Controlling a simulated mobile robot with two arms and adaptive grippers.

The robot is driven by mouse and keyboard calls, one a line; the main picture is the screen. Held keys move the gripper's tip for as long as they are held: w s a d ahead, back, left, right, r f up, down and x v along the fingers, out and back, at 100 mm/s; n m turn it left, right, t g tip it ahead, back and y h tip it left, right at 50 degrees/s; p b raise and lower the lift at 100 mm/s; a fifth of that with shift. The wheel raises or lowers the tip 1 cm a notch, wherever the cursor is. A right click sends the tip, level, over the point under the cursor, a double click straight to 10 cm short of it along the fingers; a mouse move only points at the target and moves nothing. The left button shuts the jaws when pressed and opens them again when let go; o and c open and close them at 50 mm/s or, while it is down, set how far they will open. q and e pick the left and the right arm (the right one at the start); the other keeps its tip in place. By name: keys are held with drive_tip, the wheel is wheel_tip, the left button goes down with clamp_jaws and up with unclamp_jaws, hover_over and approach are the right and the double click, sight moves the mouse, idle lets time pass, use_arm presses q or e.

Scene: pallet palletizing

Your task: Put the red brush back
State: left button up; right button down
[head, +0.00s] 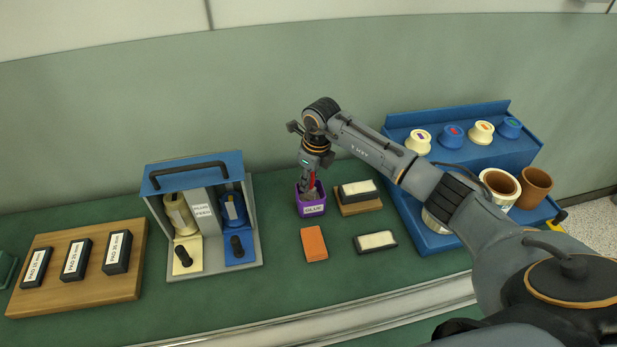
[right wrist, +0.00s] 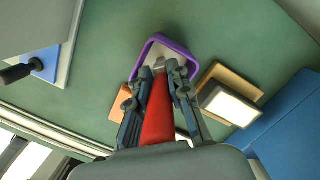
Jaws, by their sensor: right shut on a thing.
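The red brush (right wrist: 158,115) is held upright, handle up, between the fingers of my right gripper (right wrist: 160,72). A bit of its red handle also shows in the head view (head: 312,180). My right gripper (head: 311,186) is shut on it, directly above a small purple cup (head: 313,210) with a white label. The cup's purple rim shows in the right wrist view (right wrist: 184,51), with the brush's lower end over its opening. I cannot tell how deep the brush reaches into the cup. My left gripper is not in view.
An orange block (head: 313,244) and a white-topped eraser (head: 375,241) lie in front of the cup. Another eraser (head: 358,188) sits on a wooden block to its right. A blue-grey stand (head: 258,220) is left, a blue shelf (head: 480,152) with pots right. A wooden board (head: 130,285) is far left.

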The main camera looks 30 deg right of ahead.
drive_tip(key=shift+f, duration=0.25)
drive_tip(key=shift+f, duration=0.1)
drive_tip(key=shift+f, duration=0.15)
drive_tip(key=c, duration=1.3)
unclamp_jaws()
drive_tip(key=shift+o, duration=0.2)
drive_tip(key=shift+r, duration=0.2)
wheel_tip(320, 180, up, 12)
drive_tip(key=s+b, duration=0.1)
drive_tip(key=b, duration=0.2)
drive_tip(key=shift+s+d, duration=0.25)
drive_tip(key=shift+d, duration=0.2)
